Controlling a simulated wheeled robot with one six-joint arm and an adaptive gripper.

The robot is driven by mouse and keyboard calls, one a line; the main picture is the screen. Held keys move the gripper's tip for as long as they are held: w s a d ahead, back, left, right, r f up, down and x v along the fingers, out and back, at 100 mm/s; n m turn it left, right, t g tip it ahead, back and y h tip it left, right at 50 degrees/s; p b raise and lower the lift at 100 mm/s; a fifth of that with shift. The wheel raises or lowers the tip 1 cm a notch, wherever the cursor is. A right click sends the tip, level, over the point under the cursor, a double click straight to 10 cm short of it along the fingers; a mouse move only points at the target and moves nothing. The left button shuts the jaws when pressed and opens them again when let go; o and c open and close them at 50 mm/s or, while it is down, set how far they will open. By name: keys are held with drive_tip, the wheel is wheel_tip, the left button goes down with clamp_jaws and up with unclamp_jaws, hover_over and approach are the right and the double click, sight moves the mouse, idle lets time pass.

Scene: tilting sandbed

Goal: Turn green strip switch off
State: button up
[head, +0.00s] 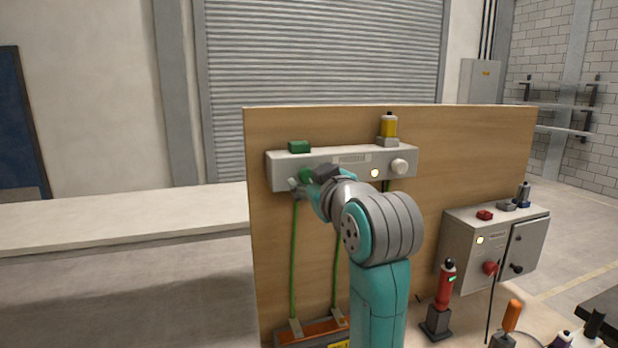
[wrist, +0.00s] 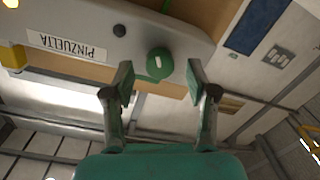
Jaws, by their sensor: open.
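The green strip switch (wrist: 159,62) is a round green knob on the face of a long light-grey strip box (head: 330,160). In the wrist view it lies between and just beyond the fingertips of my gripper (wrist: 160,80). The fingers stand apart on either side of it, and I see no clear contact. In the head view the green switch (head: 306,175) is partly covered by my gripper (head: 304,186) at the strip's left end. A lamp (head: 375,173) on the strip glows pale yellow.
The strip is mounted on an upright wooden board (head: 470,150). A white knob (head: 398,166) is at its right end. A grey cabinet (head: 465,250) and red-handled tool (head: 444,288) stand at right.

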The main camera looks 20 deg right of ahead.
drive_tip(key=s, duration=1)
drive_tip(key=shift+d+r, duration=0.15)
drive_tip(key=shift+r, duration=0.05)
drive_tip(key=shift+s, duration=0.15)
